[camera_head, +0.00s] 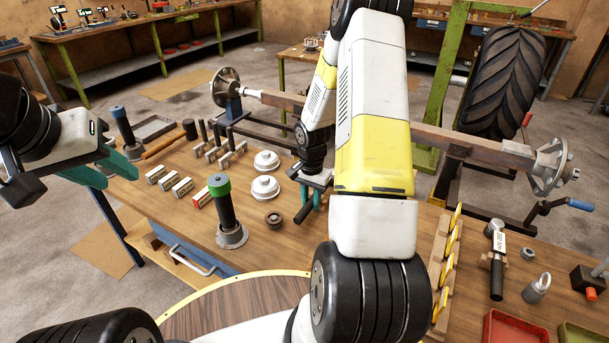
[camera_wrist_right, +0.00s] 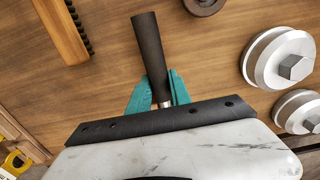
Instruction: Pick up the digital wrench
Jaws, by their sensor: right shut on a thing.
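My right gripper (camera_head: 313,192) is shut on a black-handled tool (camera_head: 304,213) over the middle of the wooden table. In the right wrist view the black handle (camera_wrist_right: 150,48) and a short bit of metal shaft sit between the teal fingertips (camera_wrist_right: 158,97). The tool's other end is hidden behind my gripper, so I cannot tell whether it is the digital wrench. Another wrench (camera_head: 497,268), with a black handle, round metal head and white label, lies at the table's right. My left gripper (camera_head: 118,174) is open and empty at the table's left side.
Two silver hubs (camera_head: 265,188) and a dark ring (camera_head: 273,219) lie left of the held tool. A green-topped post (camera_head: 222,205) stands nearer. A wooden rack (camera_head: 444,262) is to the right, with a red tray (camera_head: 515,328) beyond. A long axle (camera_head: 440,138) runs behind.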

